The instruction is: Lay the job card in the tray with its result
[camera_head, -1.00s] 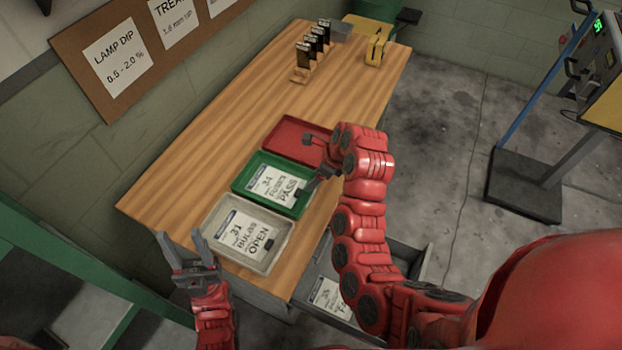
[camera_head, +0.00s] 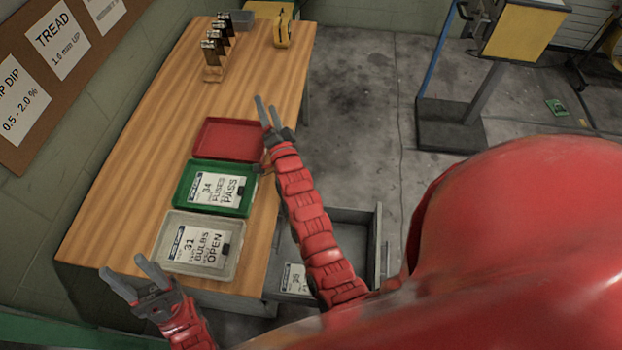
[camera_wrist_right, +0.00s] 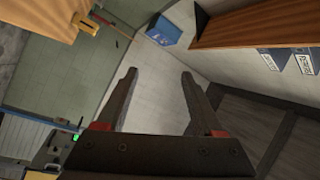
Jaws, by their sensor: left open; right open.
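The job card in the drawer (camera_head: 293,279) is white, lies flat and is partly hidden by my right arm. The red tray (camera_head: 228,140) looks empty; my right forearm covers its right edge. The green tray (camera_head: 177,198) holds a card reading 34 FUSES PASS (camera_head: 216,189). The pale grey tray (camera_head: 172,223) holds a card reading 31 BULBS OPEN (camera_head: 202,246). My right gripper (camera_head: 266,103) is open and empty, pointing away past the red tray; it also shows in the right wrist view (camera_wrist_right: 158,73). My left gripper (camera_head: 123,264) is open and empty, left of the grey tray.
The wooden bench (camera_head: 130,160) has free room behind the trays. A rack of dark items (camera_head: 213,62) and a yellow object (camera_head: 283,30) stand at its far end. The grey drawer (camera_head: 352,222) is open at the bench's right side. A stand (camera_head: 450,125) is on the floor.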

